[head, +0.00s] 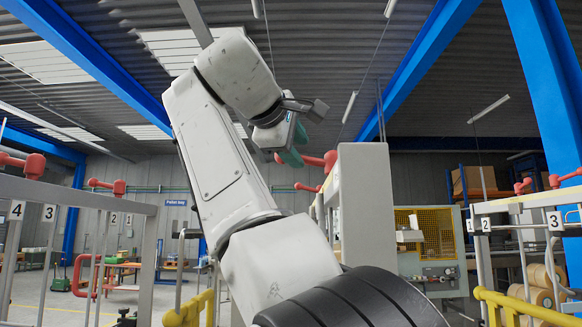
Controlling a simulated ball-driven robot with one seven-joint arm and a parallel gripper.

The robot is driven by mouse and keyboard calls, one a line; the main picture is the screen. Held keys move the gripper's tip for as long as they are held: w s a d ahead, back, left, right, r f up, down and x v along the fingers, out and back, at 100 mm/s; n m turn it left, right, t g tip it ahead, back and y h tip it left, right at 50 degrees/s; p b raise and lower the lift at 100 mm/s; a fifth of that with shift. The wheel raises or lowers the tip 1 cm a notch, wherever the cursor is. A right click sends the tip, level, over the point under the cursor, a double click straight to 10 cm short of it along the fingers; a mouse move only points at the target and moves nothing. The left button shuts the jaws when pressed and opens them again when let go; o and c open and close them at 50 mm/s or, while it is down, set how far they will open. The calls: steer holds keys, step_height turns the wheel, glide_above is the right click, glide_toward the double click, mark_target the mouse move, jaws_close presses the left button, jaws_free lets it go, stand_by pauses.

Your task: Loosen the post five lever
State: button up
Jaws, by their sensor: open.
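My arm rises through the middle of the head view and bends over at the top. My gripper (290,157) has teal fingers and is open. It hangs just left of a red lever (322,160) beside a pale grey panel; I cannot tell whether they touch. A second red lever (306,187) shows a little lower. No number five label is visible, so I cannot tell which lever belongs to post five. The panel and my arm hide the posts below these levers.
Grey rails with red levers (33,165) and labels 4, 3, 2 and 1 stand left. Another rail (528,200) labelled 1, 2, 3 stands right. The grey panel (366,220) is close on the right of my arm. Yellow guard rails (515,305) stand low.

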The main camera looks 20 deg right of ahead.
mark_target(305, 159)
steer(key=p+x, duration=0.2)
steer(key=x, duration=0.5)
steer(key=shift+w+d, duration=0.15)
steer(key=shift+f, duration=0.1)
jaws_close()
stand_by(0.3)
